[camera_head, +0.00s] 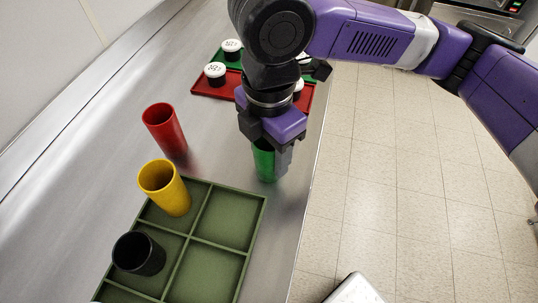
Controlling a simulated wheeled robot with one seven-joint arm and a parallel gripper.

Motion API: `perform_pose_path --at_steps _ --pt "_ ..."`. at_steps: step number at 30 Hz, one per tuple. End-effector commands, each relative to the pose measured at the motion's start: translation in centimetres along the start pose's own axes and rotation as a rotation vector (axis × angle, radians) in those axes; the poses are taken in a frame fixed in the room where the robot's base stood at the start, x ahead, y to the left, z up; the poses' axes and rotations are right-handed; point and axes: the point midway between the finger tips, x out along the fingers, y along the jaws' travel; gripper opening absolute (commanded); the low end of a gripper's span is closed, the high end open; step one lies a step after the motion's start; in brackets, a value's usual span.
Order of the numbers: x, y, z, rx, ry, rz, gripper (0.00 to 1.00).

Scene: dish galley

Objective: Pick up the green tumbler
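The green tumbler (264,164) stands upright on the metal counter, near its right edge and just beyond the green divided tray. My gripper (268,152) comes down over it from above. The gripper body and fingers hide the tumbler's rim and upper part. One finger is seen along the tumbler's right side and another part at its upper left. Whether the fingers press on the tumbler cannot be told from this view.
A green divided tray (229,245) holds a yellow tumbler (166,190) and a black tumbler (138,254). A red tumbler (165,131) stands behind on the counter (100,165). A red tray (216,91) with white-topped containers lies farther back. The counter's right edge drops to the floor.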

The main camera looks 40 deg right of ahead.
Motion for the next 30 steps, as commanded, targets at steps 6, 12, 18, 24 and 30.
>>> perform_pose_path --at_steps 6,12,18,24,30 --pt "0.0 0.0 0.0 0.000 0.000 0.000 0.11" --pt "-0.1 0.0 0.0 0.000 0.000 0.000 0.11" --pt "-1.0 0.1 0.0 0.000 0.001 0.001 0.11" --pt "-4.1 0.1 0.0 0.000 0.000 0.004 0.11" --pt "-9.4 0.1 -0.1 -0.001 0.000 0.004 0.11"
